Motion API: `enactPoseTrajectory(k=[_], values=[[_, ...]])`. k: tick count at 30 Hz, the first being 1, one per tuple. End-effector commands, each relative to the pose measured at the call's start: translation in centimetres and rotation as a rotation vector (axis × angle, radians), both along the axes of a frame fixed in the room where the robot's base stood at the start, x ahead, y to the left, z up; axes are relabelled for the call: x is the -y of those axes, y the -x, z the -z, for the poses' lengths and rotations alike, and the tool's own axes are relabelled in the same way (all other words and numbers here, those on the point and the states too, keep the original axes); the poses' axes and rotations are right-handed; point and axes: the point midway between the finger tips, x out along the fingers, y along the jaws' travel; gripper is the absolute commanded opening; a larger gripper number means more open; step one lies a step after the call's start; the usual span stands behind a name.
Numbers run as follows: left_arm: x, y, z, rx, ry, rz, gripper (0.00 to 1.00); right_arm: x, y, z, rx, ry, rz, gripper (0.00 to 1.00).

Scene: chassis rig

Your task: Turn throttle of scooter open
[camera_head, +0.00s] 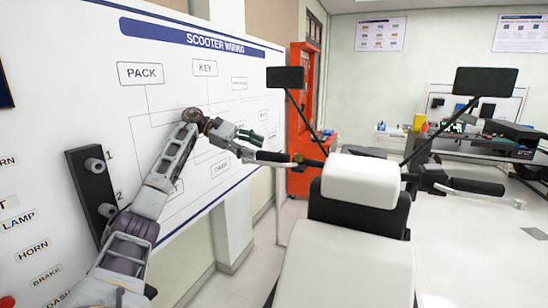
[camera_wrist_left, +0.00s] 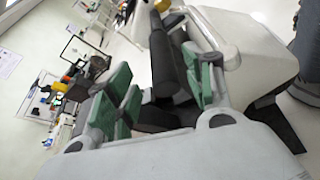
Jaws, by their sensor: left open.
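The scooter has a white front cover (camera_head: 360,181) and a bare handlebar with two black grips. The left-hand grip (camera_head: 274,157) is at the picture's middle, and the right-hand grip (camera_head: 477,186) is at the right. Which one is the throttle is not marked. My left gripper (camera_head: 258,141) has green finger pads and is open, close to the outer end of the left-hand grip. In the left wrist view, my left gripper (camera_wrist_left: 158,88) has its fingers spread, with the black grip (camera_wrist_left: 163,62) showing between them. Whether they touch is unclear. My right gripper is out of view.
A white wiring board (camera_head: 105,70) stands along the left, behind my left arm. Two mirrors, left (camera_head: 285,77) and right (camera_head: 486,81), rise on stalks above the handlebar. The long white seat (camera_head: 345,275) fills the near middle. A workbench (camera_head: 470,145) stands behind at right.

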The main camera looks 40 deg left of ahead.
Motion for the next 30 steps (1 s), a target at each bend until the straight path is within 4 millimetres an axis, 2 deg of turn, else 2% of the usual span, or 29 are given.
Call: enactPoseTrajectory(k=[4,17,23,30], values=[[0.0,0.2,0.2,0.000,-0.016,0.006,0.53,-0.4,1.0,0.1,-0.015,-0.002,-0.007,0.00],[0.3,0.0,0.3,0.000,-0.013,0.006,0.53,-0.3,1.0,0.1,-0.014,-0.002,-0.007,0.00],[1.5,-0.6,0.8,0.001,-0.013,0.007,0.53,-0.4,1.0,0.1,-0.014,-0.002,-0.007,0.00],[3.8,-1.7,1.7,0.001,-0.012,0.008,0.53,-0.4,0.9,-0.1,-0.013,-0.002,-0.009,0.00]])
